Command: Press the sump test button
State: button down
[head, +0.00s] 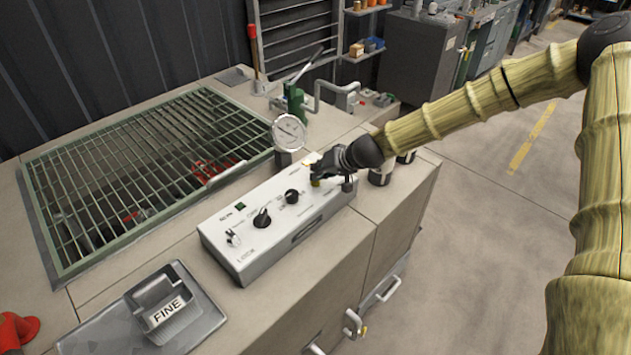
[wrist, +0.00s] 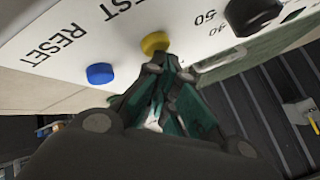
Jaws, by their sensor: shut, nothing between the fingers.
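The white control box (head: 262,240) sits on the bench top beside the grating. My gripper (head: 318,174) is over its far right end and hides part of the panel there. In the wrist view a yellow button (wrist: 155,43) sits beside lettering that ends in "ST", the rest cut off. My gripper's fingers (wrist: 167,62) are shut and empty, with their tips right at the lower edge of the yellow button. I cannot tell whether they touch it. A blue button (wrist: 100,73) labelled RESET is left of the tips.
Black knobs (head: 262,218) stand on the box; one (wrist: 250,14) shows near the tips. A pressure gauge (head: 289,133) and green hand pump (head: 295,102) stand behind. A grey tray (head: 205,322) lies in front. The floor on the right is clear.

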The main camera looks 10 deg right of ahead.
dwell(0.6)
jog(key=shift+r+p, duration=0.55)
jog(key=shift+r, duration=0.3)
notch_tip(320, 180, up, 5)
jog(key=p, duration=0.3)
dwell(0.9)
